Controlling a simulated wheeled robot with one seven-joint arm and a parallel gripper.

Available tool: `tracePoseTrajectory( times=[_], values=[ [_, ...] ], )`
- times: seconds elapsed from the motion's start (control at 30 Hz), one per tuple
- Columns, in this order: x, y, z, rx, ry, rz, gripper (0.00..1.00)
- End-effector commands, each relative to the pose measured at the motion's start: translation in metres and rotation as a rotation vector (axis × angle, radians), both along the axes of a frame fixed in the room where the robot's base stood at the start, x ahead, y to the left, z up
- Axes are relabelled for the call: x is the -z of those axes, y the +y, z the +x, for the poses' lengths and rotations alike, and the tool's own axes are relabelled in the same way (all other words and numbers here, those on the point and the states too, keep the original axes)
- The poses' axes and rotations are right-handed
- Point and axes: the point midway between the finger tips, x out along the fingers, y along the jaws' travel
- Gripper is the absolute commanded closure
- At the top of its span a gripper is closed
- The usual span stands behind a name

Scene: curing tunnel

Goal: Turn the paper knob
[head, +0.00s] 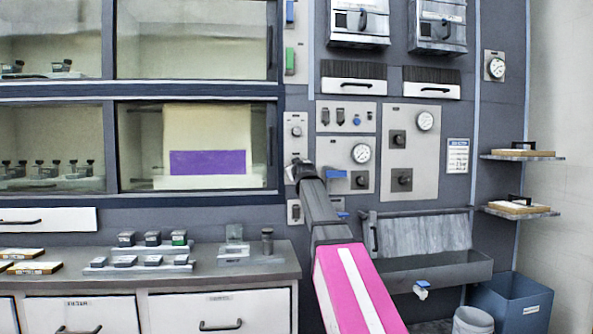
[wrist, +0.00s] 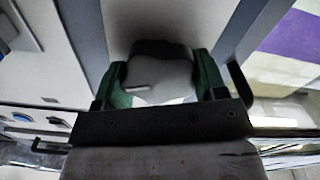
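In the wrist view, a pale grey-white knob (wrist: 160,78) with a short light mark on its face sits between the green fingers of my gripper (wrist: 161,84). The fingers lie on both sides of it and appear to touch it. I take this to be the paper knob; no label on it is readable. A dark part shows just beyond it. In the head view, my gripper (head: 298,166) is at the narrow light panel strip right of the glass windows, and my arm hides the knob there.
Gauges and knobs fill the panel (head: 411,150) to the right. A counter (head: 220,262) with small blocks is at lower left, a grey trough (head: 430,270) at lower right. A window with a purple band (head: 207,162) is left.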

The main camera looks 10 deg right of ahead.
Motion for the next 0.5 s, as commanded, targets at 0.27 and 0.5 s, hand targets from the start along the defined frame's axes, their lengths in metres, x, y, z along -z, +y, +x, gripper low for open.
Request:
tracePoseTrajectory(
  times=[0.27, 0.5],
  values=[
    [0.0001, -0.0001, -0.0001, 0.000, 0.000, 0.023, 0.58],
    [-0.0001, -0.0008, -0.0002, 0.000, 0.001, 0.139, 0.58]
  ],
)
